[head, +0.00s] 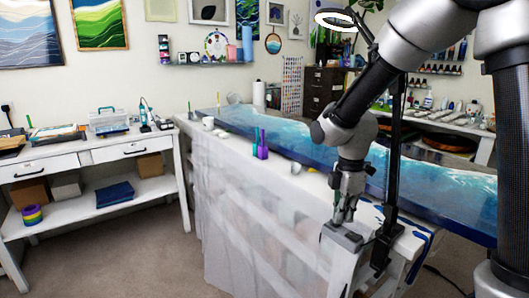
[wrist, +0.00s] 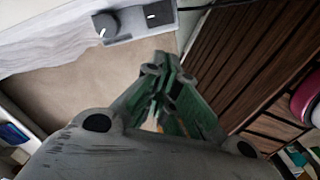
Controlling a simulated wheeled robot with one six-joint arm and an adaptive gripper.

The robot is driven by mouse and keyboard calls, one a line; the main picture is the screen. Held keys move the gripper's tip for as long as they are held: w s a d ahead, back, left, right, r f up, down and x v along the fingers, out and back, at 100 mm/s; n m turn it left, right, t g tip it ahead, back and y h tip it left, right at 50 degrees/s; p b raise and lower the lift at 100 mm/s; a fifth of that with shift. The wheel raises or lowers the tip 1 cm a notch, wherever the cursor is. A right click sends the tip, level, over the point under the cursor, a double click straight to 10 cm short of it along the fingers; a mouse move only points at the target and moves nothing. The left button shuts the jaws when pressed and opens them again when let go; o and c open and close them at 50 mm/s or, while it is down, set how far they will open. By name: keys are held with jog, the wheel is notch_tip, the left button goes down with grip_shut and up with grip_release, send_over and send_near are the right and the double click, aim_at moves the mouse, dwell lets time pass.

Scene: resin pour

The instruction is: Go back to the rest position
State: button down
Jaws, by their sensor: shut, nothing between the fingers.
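My gripper (head: 342,218) hangs from my arm on the right of the head view, pointing down. It is just above or beside a small grey box (head: 341,238) at the near end of the resin table; I cannot tell if they touch. In the wrist view its green-sided fingers (wrist: 168,75) are together with nothing held. A grey device with a black knob (wrist: 105,24) and a switch shows beyond them at the top.
The long table bears a blue-and-white resin slab (head: 300,138), purple bottles (head: 262,150) and a metal cup (head: 297,168). Plastic sheeting (head: 240,210) drapes its front. A black lamp stand (head: 391,170) rises close to my gripper. Open floor (head: 150,262) lies left.

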jog(key=s+d+r+m+t, duration=0.2)
jog(key=s+d+r+m, duration=0.5)
jog(key=s+m, duration=0.2)
jog(key=s+d+r+m+t, duration=0.2)
jog(key=s+d+r+m, duration=0.5)
jog(key=s+m, duration=0.3)
jog(key=shift+s+d+r, duration=0.15)
jog(key=shift+d+r, duration=0.1)
jog(key=shift+r, duration=0.4)
dwell(0.9)
